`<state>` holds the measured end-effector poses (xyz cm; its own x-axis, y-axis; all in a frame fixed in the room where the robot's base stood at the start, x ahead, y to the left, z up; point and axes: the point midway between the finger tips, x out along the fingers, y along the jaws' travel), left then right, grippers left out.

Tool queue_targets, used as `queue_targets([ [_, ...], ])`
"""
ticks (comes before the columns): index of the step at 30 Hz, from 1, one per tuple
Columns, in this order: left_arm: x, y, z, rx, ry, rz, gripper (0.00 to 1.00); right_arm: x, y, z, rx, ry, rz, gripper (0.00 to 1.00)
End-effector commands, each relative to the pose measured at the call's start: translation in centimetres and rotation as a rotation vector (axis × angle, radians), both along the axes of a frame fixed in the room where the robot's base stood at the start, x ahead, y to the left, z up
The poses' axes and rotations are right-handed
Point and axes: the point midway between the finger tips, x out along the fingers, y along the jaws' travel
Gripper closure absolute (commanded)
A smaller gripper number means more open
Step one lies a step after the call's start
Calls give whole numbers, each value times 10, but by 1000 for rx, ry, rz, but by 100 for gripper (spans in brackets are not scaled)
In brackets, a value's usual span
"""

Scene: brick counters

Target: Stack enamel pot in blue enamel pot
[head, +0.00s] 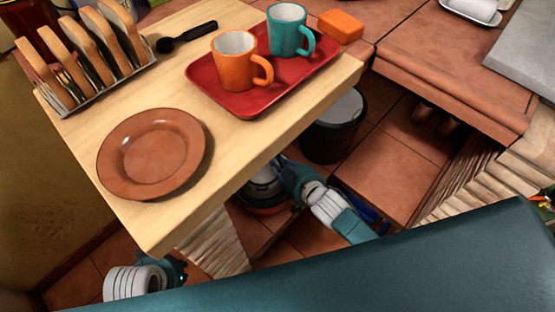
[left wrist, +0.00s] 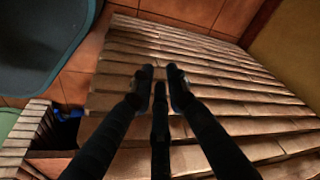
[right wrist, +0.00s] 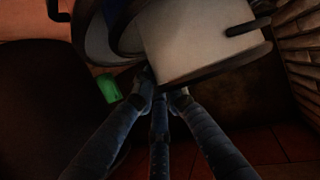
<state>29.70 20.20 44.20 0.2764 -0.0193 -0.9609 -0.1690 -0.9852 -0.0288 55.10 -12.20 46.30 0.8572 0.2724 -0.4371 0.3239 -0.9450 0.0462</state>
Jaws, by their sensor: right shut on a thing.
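A white enamel pot (right wrist: 195,45) with a dark rim and dark handle fills the top of the right wrist view, tilted. My right gripper (right wrist: 163,85) is shut on its edge; the exact contact is in shadow. A rounded dark-rimmed shape beside the pot is too dark to make out. In the head view my right arm reaches below the wooden tabletop, and its gripper is hidden. My left gripper (head: 176,270) is low at the table's front left, partly hidden by the tabletop. In the left wrist view its fingers (left wrist: 160,75) are apart and empty, facing brickwork. I cannot make out the blue enamel pot.
The wooden tabletop (head: 232,140) holds a brown plate (head: 152,153), a toast rack (head: 75,102), a dark spoon (head: 188,37) and a red tray (head: 215,95) with an orange mug (head: 233,68) and teal mug (head: 287,30). A black bin (head: 330,140) stands below; tiled counters lie right.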

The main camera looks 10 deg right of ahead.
Motion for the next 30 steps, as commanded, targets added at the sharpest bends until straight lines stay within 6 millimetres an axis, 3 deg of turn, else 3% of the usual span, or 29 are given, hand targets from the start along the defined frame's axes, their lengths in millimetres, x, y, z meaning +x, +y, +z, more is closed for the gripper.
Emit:
queue_targets([
  [1, 0, 0, 1, 0, -2, 0, 85, 0, 0, 0, 0, -1, 0, 84],
  [3, -1, 0, 1, 0, -1, 0, 85, 0, 0, 1, 0, -1, 0, 70],
  [4, -1, 0, 1, 0, -1, 1, 85, 0, 0, 1, 0, -1, 0, 69],
  [16, -1, 0, -3, 1, 3, 0, 85, 0, 0, 7, 0, -1, 0, 69],
  [19, 3, 0, -19, 5, 10, -6, 85, 0, 0, 16, 1, -2, 0, 69],
  [30, -8, 0, -87, 5, 48, -10, 85, -69, -22, 48, -1, 3, 0, 69],
])
